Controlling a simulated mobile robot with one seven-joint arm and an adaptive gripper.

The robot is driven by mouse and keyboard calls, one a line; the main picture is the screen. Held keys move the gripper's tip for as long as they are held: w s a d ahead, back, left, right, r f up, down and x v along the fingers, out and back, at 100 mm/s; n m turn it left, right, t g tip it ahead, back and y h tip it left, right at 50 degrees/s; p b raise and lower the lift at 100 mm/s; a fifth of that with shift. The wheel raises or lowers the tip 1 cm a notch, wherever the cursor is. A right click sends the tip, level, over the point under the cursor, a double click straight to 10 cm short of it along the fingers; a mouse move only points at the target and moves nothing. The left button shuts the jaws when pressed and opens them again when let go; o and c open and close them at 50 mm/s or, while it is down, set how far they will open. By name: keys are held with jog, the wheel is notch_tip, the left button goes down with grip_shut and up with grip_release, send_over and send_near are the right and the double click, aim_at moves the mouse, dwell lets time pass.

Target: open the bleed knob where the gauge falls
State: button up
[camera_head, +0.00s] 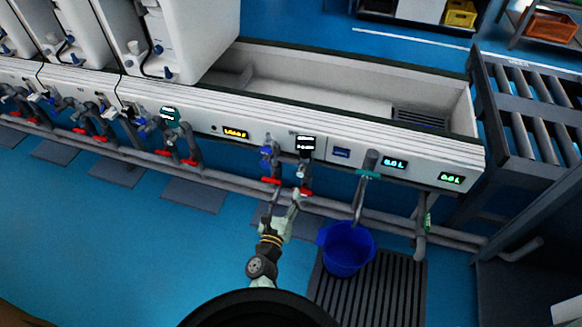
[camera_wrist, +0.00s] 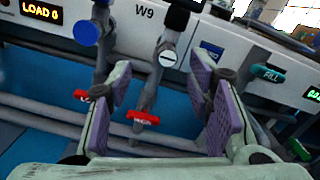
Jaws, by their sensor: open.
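My gripper (camera_head: 293,202) is open and empty, in front of the pipes under the white panel. In the wrist view its purple-padded fingers (camera_wrist: 165,105) stand apart, with a grey pipe and red handle (camera_wrist: 143,117) beyond the gap. On that pipe is a round pale knob with a dark slot (camera_wrist: 167,58), below the W9 label. A blue round knob (camera_wrist: 86,33) sits on the pipe to its left, above another red handle (camera_wrist: 92,93). I cannot tell which knob is the bleed knob.
A yellow LOAD display (camera_head: 235,133) is left of these pipes. A teal FILL handle (camera_wrist: 268,74) is on the right, with a blue bucket (camera_head: 347,249) on a grate below it. More pipes with red handles run left. The blue floor at left is clear.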

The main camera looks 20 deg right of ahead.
aim_at(300, 175)
jog(key=shift+m+g, duration=0.3)
jog(key=shift+m, duration=0.1)
jog(key=x, duration=0.3)
jog(key=d+f+x, duration=0.1)
jog(key=x, duration=0.3)
jog(key=s+x, duration=0.1)
jog(key=x, duration=0.2)
jog(key=shift+w+d+f, duration=0.2)
jog(key=shift+d, duration=0.05)
grip_shut()
